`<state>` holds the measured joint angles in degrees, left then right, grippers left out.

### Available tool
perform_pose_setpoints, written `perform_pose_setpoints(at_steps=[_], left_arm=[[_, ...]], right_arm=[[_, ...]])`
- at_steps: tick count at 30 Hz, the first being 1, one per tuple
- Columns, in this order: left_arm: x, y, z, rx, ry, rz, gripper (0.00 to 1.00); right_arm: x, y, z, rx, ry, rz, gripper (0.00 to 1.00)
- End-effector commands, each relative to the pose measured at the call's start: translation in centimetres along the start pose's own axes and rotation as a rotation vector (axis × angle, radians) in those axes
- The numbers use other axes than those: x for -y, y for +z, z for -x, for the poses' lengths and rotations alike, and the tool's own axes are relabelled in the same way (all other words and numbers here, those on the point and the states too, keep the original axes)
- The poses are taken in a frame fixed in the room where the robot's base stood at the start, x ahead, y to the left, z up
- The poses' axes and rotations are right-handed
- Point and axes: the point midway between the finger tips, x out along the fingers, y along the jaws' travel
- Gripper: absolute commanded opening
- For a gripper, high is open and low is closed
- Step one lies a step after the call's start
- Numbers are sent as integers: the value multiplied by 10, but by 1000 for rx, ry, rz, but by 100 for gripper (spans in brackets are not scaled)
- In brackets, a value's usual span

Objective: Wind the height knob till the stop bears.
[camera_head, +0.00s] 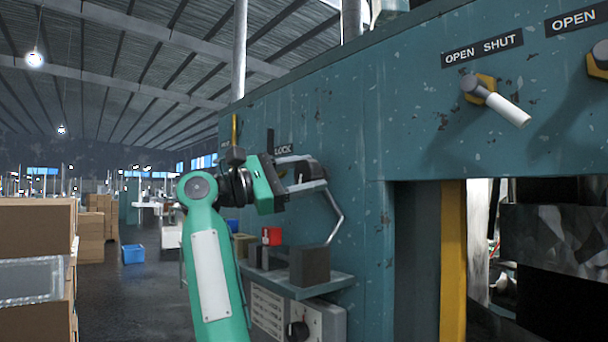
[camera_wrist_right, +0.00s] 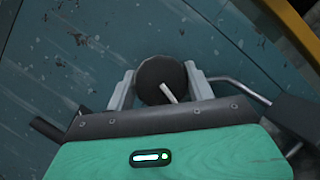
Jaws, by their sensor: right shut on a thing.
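A short pale bar (camera_wrist_right: 168,93) shows at the knob's front. In the head view the gripper hides most of this knob. I cannot tell from the label whether it is the height knob. I cannot make out a stop. My left gripper is out of view.
A bent metal rod (camera_head: 337,209) is close beside my right gripper. Below is a shelf (camera_head: 330,283) with dark blocks and a red one, above a box with a black dial (camera_head: 298,331). An OPEN SHUT lever (camera_head: 500,103) and yellow post (camera_head: 453,260) are at right.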

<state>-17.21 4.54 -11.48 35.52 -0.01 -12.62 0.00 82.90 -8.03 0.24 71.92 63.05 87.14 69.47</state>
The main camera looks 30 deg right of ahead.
Motion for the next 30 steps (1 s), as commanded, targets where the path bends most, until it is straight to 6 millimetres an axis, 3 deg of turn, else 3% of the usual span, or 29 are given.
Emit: perform_pose_setpoints(at_steps=[8, 9, 12, 23, 30], left_arm=[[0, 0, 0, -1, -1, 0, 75], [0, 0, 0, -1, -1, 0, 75], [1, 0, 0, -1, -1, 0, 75], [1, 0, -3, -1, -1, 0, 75], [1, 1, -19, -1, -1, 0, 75]], right_arm=[[1, -1, 0, -1, -3, 1, 31], [1, -1, 0, -1, -3, 1, 59], [1, -1, 0, -1, -2, 1, 74], [1, -1, 7, -2, 0, 1, 74], [2, -3, 53, -4, 3, 2, 74]])
